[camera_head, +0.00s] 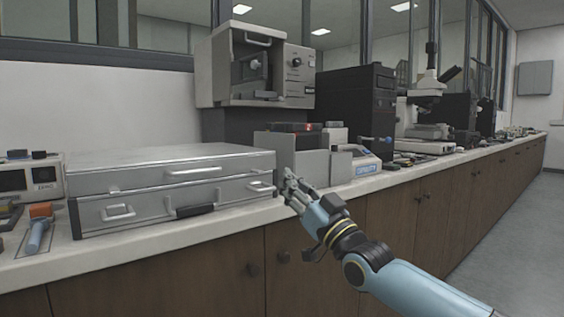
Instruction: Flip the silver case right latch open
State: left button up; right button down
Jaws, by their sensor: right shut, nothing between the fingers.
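The silver case (150,164) lies closed and flat on the counter at the left of the view. Its front face carries a left latch (118,212), a black handle (195,210) and a right latch (260,188) near its right front edge. My right gripper (287,182) is shut and empty, just right of the right latch and close to the case's right front corner. I cannot tell whether the fingertips touch the latch. My left gripper is out of view.
A grey bin (301,165) stands just behind my right gripper. A screwdriver with an orange and blue handle (40,228) lies left of the case. The mounting press (262,65) and a microscope (428,95) stand farther back. The white counter edge (150,250) runs in front of the case.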

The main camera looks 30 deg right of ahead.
jog(key=s+f, duration=0.3)
jog(key=shift+s+d+f, duration=0.15)
dwell(0.5)
jog(key=s+f+m+g+h+p, duration=0.15)
jog(key=s+f+g, duration=0.35)
jog(key=f, duration=0.8)
jog(key=s+a+f+g+p, duration=0.1)
jog(key=s+f+g+p, duration=0.1)
jog(key=s+f, duration=0.8)
jog(key=s+f+m+g+h+p, duration=0.1)
jog(key=s+f+g, duration=0.25)
jog(key=f, duration=1.15)
jog(key=s+a+f+g, duration=0.1)
jog(key=s+f+g, duration=0.3)
jog(key=s, duration=0.8)
jog(key=s+a+f+n+g+p, duration=0.1)
jog(key=s+f+g, duration=0.3)
jog(key=s+f, duration=0.4)
jog(key=s+a+f+n+g, duration=0.1)
jog(key=s+a+f+g, duration=0.2)
jog(key=s, duration=1.3)
notch_tip(320, 180, down, 3)
jog(key=shift+s+a+f+g, duration=0.2)
jog(key=shift+s+g, duration=0.15)
jog(key=shift+g, duration=0.5)
